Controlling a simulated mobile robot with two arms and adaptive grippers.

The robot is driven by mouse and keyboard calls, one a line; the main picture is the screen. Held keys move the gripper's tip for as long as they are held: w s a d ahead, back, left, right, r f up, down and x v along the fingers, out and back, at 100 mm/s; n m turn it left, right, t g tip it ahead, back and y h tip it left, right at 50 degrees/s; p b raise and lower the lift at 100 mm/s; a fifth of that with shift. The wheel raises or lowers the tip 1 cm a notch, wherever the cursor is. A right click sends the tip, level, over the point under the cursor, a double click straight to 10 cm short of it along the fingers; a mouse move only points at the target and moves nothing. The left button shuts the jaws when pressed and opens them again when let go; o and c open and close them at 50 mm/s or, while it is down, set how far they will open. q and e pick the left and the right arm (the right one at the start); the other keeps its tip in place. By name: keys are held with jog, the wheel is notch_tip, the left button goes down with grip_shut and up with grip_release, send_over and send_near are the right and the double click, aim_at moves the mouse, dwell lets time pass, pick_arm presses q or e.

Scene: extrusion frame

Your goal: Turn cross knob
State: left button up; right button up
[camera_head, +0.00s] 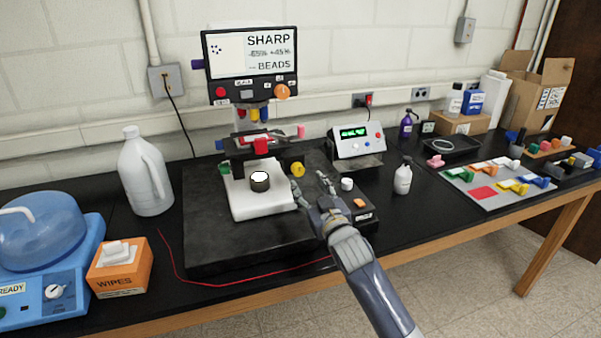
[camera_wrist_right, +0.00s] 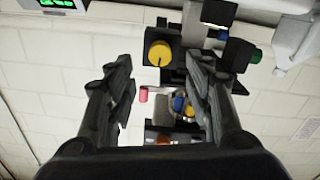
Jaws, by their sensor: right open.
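A round yellow knob (camera_head: 298,169) sits on the right side of the microscope-like device, low beside its white stage (camera_head: 262,204). No cross shape can be made out on any knob. My right gripper (camera_head: 310,184) is open and empty, in front of the yellow knob and a little to its right. In the right wrist view the yellow knob (camera_wrist_right: 159,53) shows on a black block, between the two spread fingers and beyond their tips. A gap seems to remain between fingers and knob. My left gripper is not in view.
The device's screen (camera_head: 250,52) reads SHARP and BEADS, with an orange knob (camera_head: 283,92) below it. A box with a green display (camera_head: 354,140) stands to the right, with a white bottle (camera_head: 403,178) nearby. A red wire (camera_head: 240,281) lies along the front.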

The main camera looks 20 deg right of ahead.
aim_at(299, 172)
jog(key=shift+w+a+p, duration=0.15)
jog(key=shift+w+p, duration=0.45)
jog(key=shift+w, duration=3.15)
jog(key=c, duration=1.1)
